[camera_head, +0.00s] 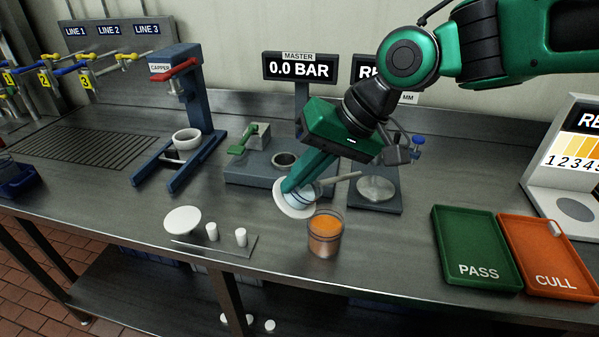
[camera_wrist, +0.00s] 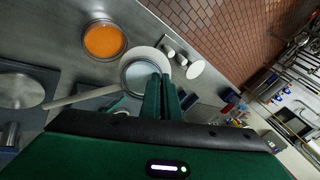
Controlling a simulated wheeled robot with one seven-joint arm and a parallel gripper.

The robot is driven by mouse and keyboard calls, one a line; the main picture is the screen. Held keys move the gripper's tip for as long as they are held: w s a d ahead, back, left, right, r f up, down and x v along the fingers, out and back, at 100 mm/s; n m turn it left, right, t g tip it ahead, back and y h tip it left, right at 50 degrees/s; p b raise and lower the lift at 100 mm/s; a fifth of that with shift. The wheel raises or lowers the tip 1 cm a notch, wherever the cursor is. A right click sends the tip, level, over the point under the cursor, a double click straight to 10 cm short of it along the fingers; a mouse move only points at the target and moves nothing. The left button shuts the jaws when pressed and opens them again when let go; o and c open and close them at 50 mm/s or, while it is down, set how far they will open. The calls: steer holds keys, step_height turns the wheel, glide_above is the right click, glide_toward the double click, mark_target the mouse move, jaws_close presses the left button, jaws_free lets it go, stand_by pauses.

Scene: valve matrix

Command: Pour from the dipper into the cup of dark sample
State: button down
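The dipper has a round, pale blue-grey bowl (camera_head: 303,195) and a long straight handle (camera_head: 343,179); its bowl (camera_wrist: 138,77) also shows in the wrist view. My gripper (camera_head: 288,187) has its green fingers (camera_wrist: 161,80) close together at the bowl's rim, opposite the handle, and looks shut on it. A white round dish (camera_head: 292,210) shows below the bowl; whether they touch is unclear. The clear cup (camera_head: 325,236) of orange-brown sample stands upright on the bench, right of and nearer than the dipper, apart from it; the wrist view shows it too (camera_wrist: 104,40).
A small plate with a white disc (camera_head: 182,220) and two white cylinders lies left. The MASTER stand (camera_head: 240,172) is behind the dipper, with a scale (camera_head: 376,190) to its right. Green PASS (camera_head: 477,280) and orange CULL trays lie right. The bench's front edge is close to the cup.

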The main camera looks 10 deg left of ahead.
mark_target(274, 189)
steer(key=shift+w+a+f+h, duration=0.1)
steer(key=shift+a+f+h, duration=0.1)
steer(key=shift+a+h, duration=0.4)
steer(key=shift+s+a+f+h, duration=0.1)
steer(key=shift+a+f+h, duration=0.25)
steer(key=shift+a, duration=0.45)
steer(key=shift+w+a+f+h, duration=0.1)
steer(key=shift+a+h, duration=0.45)
steer(key=shift+a, duration=0.15)
steer(key=a+h, duration=0.1)
steer(key=a+f+h, duration=0.1)
steer(key=a+h, duration=0.1)
steer(key=a, duration=0.1)
steer(key=shift+w+f+g+h, duration=0.15)
steer(key=shift+f+g+h, duration=0.15)
steer(key=shift+h, duration=0.1)
steer(key=shift+d, duration=0.1)
